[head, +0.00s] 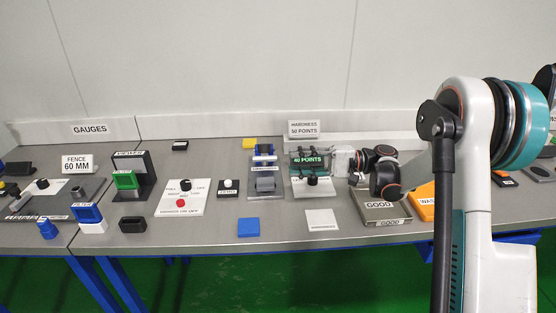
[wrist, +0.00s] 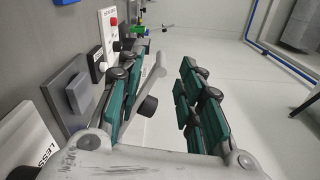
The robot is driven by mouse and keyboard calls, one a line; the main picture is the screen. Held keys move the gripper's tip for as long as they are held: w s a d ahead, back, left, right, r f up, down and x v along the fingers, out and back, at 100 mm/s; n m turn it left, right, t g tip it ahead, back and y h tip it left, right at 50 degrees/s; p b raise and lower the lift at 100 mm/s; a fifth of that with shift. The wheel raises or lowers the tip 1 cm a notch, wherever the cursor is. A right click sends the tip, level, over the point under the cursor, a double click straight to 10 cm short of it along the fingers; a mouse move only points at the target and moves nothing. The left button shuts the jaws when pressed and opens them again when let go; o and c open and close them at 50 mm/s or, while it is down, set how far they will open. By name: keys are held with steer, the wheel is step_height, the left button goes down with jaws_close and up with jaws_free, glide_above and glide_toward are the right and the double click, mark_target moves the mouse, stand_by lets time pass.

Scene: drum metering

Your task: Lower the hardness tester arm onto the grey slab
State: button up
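A pale lever (wrist: 155,70) with a black knob (wrist: 148,106) shows between the fingers, apparently the tester arm. Whether a finger touches it is unclear. In the head view my gripper hides part of the tester.
A white card with a black dial (head: 312,181) lies in front of the tester. A blue square (head: 248,227) and a white square (head: 322,220) lie near the front edge. A GOOD tray (head: 381,221) and an orange tray (head: 424,204) stand to the right.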

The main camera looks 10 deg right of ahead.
steer(key=shift+w+d+f, duration=0.1)
steer(key=shift+d, duration=1.15)
steer(key=shift+w+d+f, duration=0.1)
steer(key=shift+d, duration=1.15)
steer(key=shift+c, duration=0.3)
